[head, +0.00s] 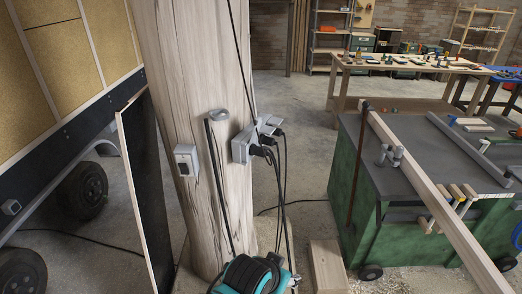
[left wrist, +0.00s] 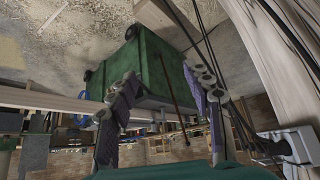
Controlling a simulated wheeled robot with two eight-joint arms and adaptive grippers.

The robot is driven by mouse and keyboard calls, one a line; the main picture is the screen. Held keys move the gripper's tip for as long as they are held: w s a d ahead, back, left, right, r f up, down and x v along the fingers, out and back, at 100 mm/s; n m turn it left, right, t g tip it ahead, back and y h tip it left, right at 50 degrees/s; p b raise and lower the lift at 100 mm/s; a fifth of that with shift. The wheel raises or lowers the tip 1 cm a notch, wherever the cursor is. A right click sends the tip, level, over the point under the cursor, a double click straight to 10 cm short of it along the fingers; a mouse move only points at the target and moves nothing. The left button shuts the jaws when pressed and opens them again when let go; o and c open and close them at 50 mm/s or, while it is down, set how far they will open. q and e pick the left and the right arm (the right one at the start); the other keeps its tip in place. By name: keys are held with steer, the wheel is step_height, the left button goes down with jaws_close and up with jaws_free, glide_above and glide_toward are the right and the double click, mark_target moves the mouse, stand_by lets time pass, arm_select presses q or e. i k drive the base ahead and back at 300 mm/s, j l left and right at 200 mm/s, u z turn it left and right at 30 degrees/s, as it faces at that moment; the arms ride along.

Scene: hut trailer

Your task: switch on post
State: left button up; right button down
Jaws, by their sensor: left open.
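The wooden post (head: 175,75) stands upright in the middle-left of the head view. A small light-grey switch box with a dark face (head: 186,160) is fixed to its front; I cannot tell its on or off state. A grey socket box (head: 243,146) with black plugs sits on the post's right side. My left gripper (left wrist: 160,75) is open and empty in the left wrist view, its two fingers apart. The post (left wrist: 270,60) runs along the right edge there, with a grey box (left wrist: 292,146) at lower right, apart from the fingers. Neither gripper shows in the head view.
Black cables hang beside the post above a teal cable reel (head: 252,274). A dark panel (head: 146,190) leans left of the post. A green workbench (head: 368,205) with a long plank (head: 435,195) stands right. Floor between post and bench is partly clear.

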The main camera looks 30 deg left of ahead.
mark_target(184, 167)
steer(key=u, duration=1.75)
